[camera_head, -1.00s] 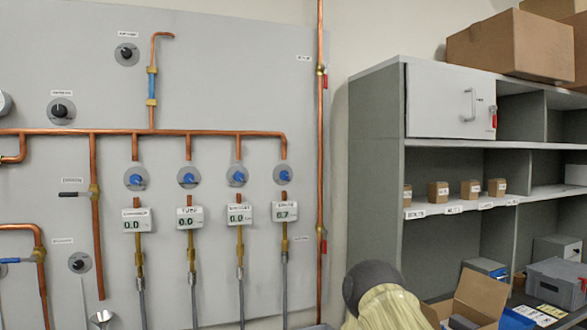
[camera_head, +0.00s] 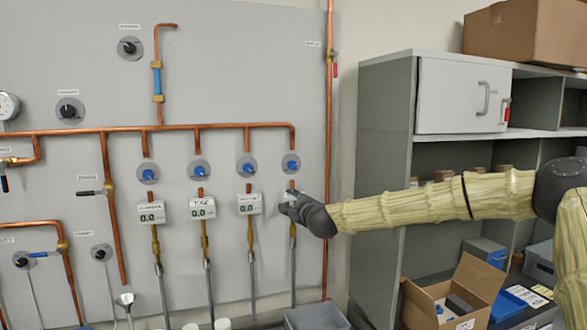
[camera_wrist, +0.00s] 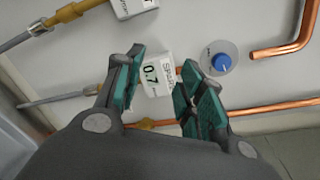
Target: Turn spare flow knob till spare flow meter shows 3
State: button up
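The spare flow knob (camera_head: 291,165) is a blue knob on a grey round plate, the rightmost in the row. In the wrist view the blue knob (camera_wrist: 222,62) sits just right of my right fingertip, apart from it. The spare flow meter (camera_wrist: 157,72) is a white box that reads 0.7 there. In the head view my gripper (camera_head: 288,205) covers most of this meter, below the knob. My gripper's fingers (camera_wrist: 162,68) are open and empty, with the meter showing between them.
Three similar blue knobs stand left of the spare one; their meters, such as the nearest one (camera_head: 249,204), read about 0.0. A vertical copper pipe (camera_head: 328,130) runs on the right. Grey shelves (camera_head: 385,170) and an open cardboard box (camera_head: 470,285) stand further right.

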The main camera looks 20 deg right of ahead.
jog(key=m+t, duration=0.1)
jog(key=m, duration=0.1)
send_near(293, 166)
jog(key=s, duration=0.2)
jog(key=shift+h, duration=0.4)
jog(key=w+p, duration=0.2)
jog(key=w, duration=0.1)
jog(key=w+p, duration=0.2)
jog(key=w, duration=0.1)
jog(key=w+p, duration=0.2)
jog(key=w, duration=0.1)
jog(key=shift+w+a+r, duration=0.15)
jog(key=shift+w+a, duration=0.05)
jog(key=shift+a, duration=0.15)
jog(key=shift+w+p, duration=0.3)
jog(key=shift+w, duration=0.6)
jog(key=c, duration=0.8)
